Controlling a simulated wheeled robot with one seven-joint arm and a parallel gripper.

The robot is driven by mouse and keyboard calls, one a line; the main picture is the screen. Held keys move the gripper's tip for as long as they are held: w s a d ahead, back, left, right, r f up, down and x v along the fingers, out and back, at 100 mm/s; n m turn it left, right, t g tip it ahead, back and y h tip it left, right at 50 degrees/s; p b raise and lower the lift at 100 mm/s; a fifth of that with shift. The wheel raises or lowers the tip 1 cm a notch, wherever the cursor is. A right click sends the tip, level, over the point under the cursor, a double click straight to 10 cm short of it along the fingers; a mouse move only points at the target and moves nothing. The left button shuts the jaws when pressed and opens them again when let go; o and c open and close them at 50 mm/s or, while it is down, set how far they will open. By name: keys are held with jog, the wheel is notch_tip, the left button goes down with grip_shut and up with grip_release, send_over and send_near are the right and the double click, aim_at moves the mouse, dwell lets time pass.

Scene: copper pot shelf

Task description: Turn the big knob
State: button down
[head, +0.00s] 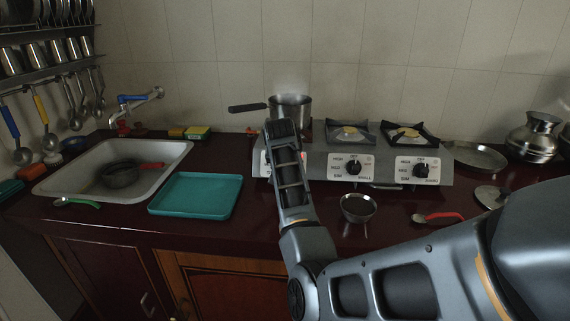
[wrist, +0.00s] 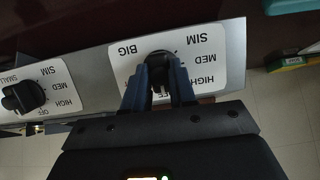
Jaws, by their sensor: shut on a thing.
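The big knob (wrist: 158,56) is a black knob on a white dial plate marked BIG, upside down in the wrist view. My gripper (wrist: 160,68) is shut on it, with one dark finger on each side. The fingers cover part of the knob and its lower markings, so its exact setting is hard to read. In the head view my arm stands in front of the stove's left end and hides this knob. The stove (head: 317,163) is grey, with a steel pot (head: 291,106) at its left end.
The neighbouring SMALL knob (wrist: 22,97) is beside the held one. In the head view a small steel bowl (head: 358,208) and a red-handled spoon (head: 437,217) lie before the stove. A teal tray (head: 196,195) and a sink (head: 172,155) are left of my arm.

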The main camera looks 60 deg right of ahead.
jog(key=c, duration=0.9)
grip_release()
jog(key=shift+b+v, duration=0.3)
jog(key=shift+v, duration=3.6)
